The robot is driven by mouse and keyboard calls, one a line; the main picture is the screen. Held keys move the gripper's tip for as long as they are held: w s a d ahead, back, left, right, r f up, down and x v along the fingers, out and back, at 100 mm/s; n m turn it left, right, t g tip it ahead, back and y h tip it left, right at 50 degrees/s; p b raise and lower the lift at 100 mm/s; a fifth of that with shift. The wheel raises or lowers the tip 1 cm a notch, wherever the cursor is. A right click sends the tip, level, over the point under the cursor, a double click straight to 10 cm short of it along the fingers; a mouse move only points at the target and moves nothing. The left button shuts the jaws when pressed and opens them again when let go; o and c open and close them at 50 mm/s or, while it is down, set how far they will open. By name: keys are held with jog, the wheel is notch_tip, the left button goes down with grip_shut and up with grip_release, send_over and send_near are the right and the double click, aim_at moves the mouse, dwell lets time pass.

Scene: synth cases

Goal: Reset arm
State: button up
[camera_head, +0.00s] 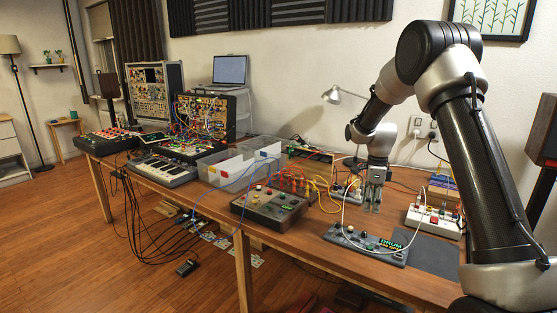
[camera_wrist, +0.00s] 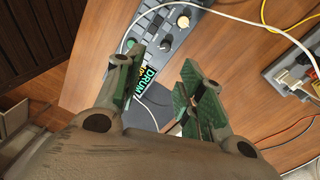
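My gripper (camera_head: 373,203) hangs down over the right part of the wooden table, fingers pointing at the tabletop. In the wrist view its two green-padded fingers (camera_wrist: 157,84) stand apart with nothing held between them. The grey drum module (camera_head: 365,243) lies just in front of the gripper in the head view. The module also shows past the fingertips in the wrist view (camera_wrist: 172,38), partly hidden by the left finger. The exact height of the fingertips above the table is hard to tell.
A brown box with knobs (camera_head: 270,205) and cables stands left of the gripper. A white power strip (camera_head: 433,220) lies to the right, beside a dark mat (camera_head: 432,254). Loose cables surround the gripper. A desk lamp (camera_head: 332,95), clear bins (camera_head: 222,168) and synth cases (camera_head: 205,115) stand farther left.

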jog(key=s+r+n+t, duration=0.1)
jog(key=s+r+n, duration=0.6)
jog(key=s, duration=0.5)
jog(key=s+r+n+t, duration=0.2)
jog(key=s+r+n, duration=0.5)
jog(key=s, duration=0.6)
jog(key=s+d+r+n+t, duration=0.1)
jog(key=s+r+n+t, duration=0.1)
jog(key=s+r+n, duration=0.5)
jog(key=s, duration=0.5)
jog(key=shift+s+r+n, duration=0.3)
jog(key=shift+s+r, duration=0.05)
jog(key=shift+s, duration=0.05)
jog(key=shift+d, duration=0.15)
